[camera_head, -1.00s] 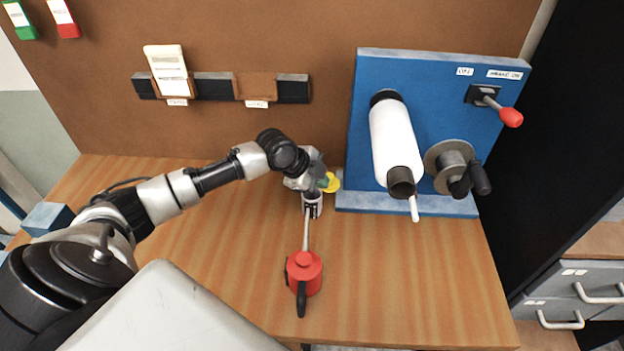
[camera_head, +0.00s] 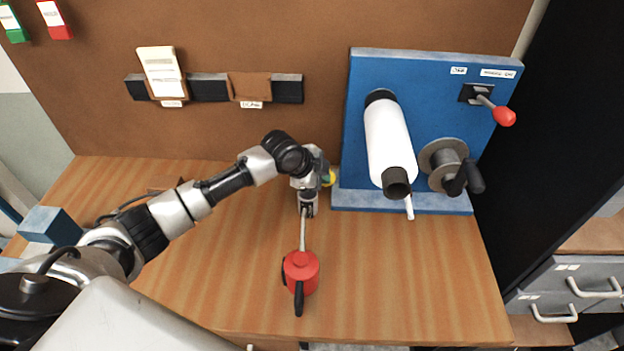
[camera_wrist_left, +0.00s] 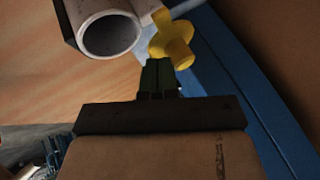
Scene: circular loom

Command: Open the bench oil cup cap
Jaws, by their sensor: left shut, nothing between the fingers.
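A yellow knobbed piece, which looks like the oil cup cap (camera_head: 331,177), sits by the left edge of the blue panel's base. It is partly hidden behind my left gripper (camera_head: 322,179). In the left wrist view the yellow piece (camera_wrist_left: 172,40) stands just beyond the dark green fingertips (camera_wrist_left: 158,75), very close; I cannot tell if they touch. The fingers are together with nothing between them. The cup under the yellow piece cannot be made out. My right gripper is not in view.
A red oil can (camera_head: 301,272) stands on the wooden bench (camera_head: 410,300), its spout reaching toward my left wrist. The blue panel (camera_head: 430,100) carries a white roll (camera_head: 388,140), a crank (camera_head: 463,178) and a red-knobbed lever (camera_head: 504,116). The bench's front right is clear.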

